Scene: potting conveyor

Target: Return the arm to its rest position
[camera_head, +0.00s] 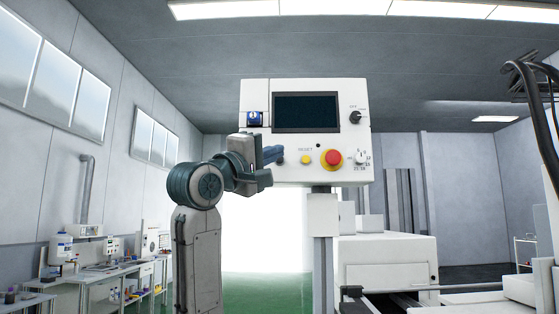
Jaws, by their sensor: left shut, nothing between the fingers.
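My left arm (197,245) rises from the bottom of the view and bends right at its blue-grey joint. My left gripper (274,155) is shut and empty, its fingers pointing right. It is in front of the lower left part of a white control panel (255,96), left of the yellow reset button (305,160). I cannot tell whether the fingertips touch the panel. They hide a small part of its face. My right gripper is not in view.
The panel has a dark screen (305,112), a red button (333,158) and knobs, and stands on a grey post (323,250). A white machine (390,255) is behind it at right. Black cables (535,110) hang at far right. Workbenches (105,275) line the left wall.

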